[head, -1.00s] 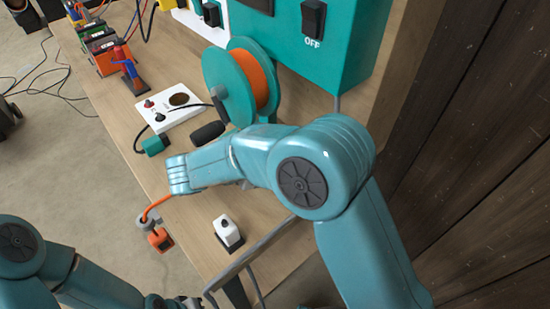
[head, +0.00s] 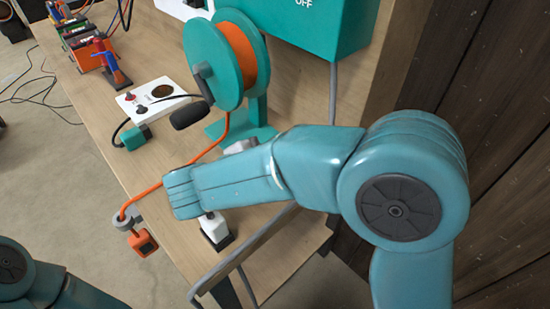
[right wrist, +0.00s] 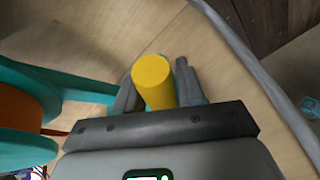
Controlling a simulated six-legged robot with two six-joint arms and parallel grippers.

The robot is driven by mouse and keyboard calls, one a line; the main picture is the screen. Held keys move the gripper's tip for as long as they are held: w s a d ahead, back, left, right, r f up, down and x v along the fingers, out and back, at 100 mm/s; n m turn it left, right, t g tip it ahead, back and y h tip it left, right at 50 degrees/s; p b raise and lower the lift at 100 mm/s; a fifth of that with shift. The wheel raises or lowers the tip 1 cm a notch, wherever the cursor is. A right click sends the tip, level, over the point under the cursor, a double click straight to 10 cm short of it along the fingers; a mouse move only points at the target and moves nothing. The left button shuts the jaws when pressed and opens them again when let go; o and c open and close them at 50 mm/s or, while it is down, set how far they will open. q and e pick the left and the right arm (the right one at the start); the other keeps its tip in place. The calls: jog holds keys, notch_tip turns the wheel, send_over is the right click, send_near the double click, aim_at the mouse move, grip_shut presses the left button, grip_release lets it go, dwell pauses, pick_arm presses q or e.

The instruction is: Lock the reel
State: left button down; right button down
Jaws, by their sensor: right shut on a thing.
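The reel (head: 216,62) has teal flanges with orange cable wound on it and stands on a teal base on the bench. Its black crank handle (head: 190,115) points toward me. Orange cable runs from the reel down to the bench's front edge. In the right wrist view, my right gripper (right wrist: 156,85) is shut on a yellow cylindrical handle (right wrist: 153,78), with the reel (right wrist: 25,105) at the left. In the head view my right forearm hides the yellow handle and most of that gripper. My left gripper is out of view; only part of its arm shows at lower left.
An orange block (head: 143,242) hangs on the cable below a grey guide (head: 127,217) at the bench edge. A white switch box (head: 216,230) sits near my right forearm. A white panel (head: 157,98) lies left of the reel. A dark wooden wall bounds the right.

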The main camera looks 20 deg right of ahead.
dwell(0.4)
jog(key=c, duration=0.8)
grip_release()
jog(key=shift+d, duration=0.15)
